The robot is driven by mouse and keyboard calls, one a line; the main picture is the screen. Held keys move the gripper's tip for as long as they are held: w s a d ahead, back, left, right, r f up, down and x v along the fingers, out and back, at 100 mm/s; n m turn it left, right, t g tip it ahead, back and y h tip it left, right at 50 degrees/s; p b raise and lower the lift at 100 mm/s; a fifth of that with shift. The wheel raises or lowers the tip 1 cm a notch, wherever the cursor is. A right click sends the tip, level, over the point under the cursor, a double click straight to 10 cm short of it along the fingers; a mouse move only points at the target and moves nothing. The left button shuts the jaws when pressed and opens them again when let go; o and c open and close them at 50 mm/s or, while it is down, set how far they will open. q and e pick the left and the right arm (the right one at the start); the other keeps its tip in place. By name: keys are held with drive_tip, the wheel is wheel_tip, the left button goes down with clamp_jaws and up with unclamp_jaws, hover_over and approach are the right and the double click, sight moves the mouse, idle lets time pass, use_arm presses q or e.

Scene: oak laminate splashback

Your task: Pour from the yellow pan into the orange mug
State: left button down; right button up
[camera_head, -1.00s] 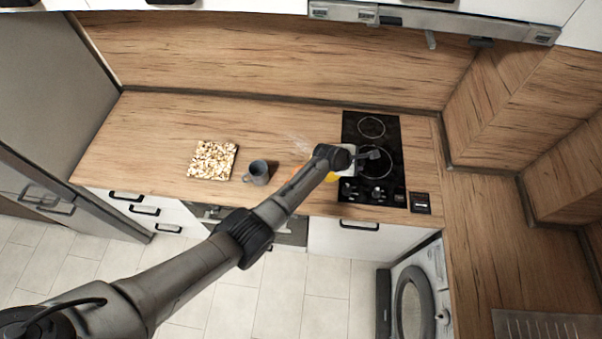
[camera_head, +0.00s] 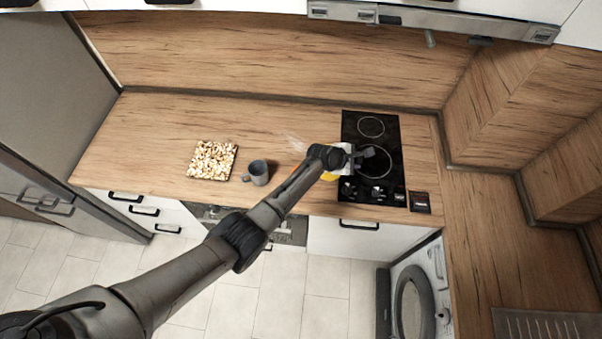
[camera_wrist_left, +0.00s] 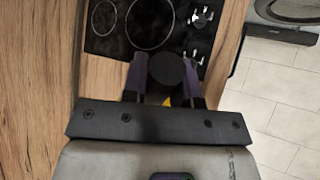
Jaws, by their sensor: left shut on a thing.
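The yellow pan (camera_head: 328,177) is mostly hidden behind my left arm; only a small yellow patch shows in the head view. My left gripper (camera_head: 366,158) is over the left side of the hob. In the left wrist view it is shut on a dark, round-ended piece (camera_wrist_left: 167,68), seemingly the pan's handle, with a sliver of yellow (camera_wrist_left: 167,101) below it. A bit of orange (camera_head: 297,169) shows beside my forearm, perhaps the orange mug; the rest is hidden, so I cannot tell how the pan sits relative to it. My right gripper is not in view.
A grey mug (camera_head: 258,172) stands on the counter left of my forearm. A patterned square board (camera_head: 212,160) lies further left. The black hob (camera_head: 378,130) is at the right. A faint clear object (camera_head: 296,141) is behind the arm. The counter's back left is free.

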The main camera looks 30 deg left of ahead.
use_arm(q)
drive_tip(key=shift+a+r, duration=0.1)
drive_tip(key=shift+r, duration=0.1)
drive_tip(key=shift+s+a+r, duration=0.1)
drive_tip(key=shift+s+a, duration=0.05)
drive_tip(key=shift+a+r+h, duration=0.1)
drive_tip(key=shift+h, duration=0.2)
drive_tip(key=shift+s+a+r+t, duration=0.2)
drive_tip(key=shift+a+t, duration=0.05)
drive_tip(key=shift+t, duration=0.05)
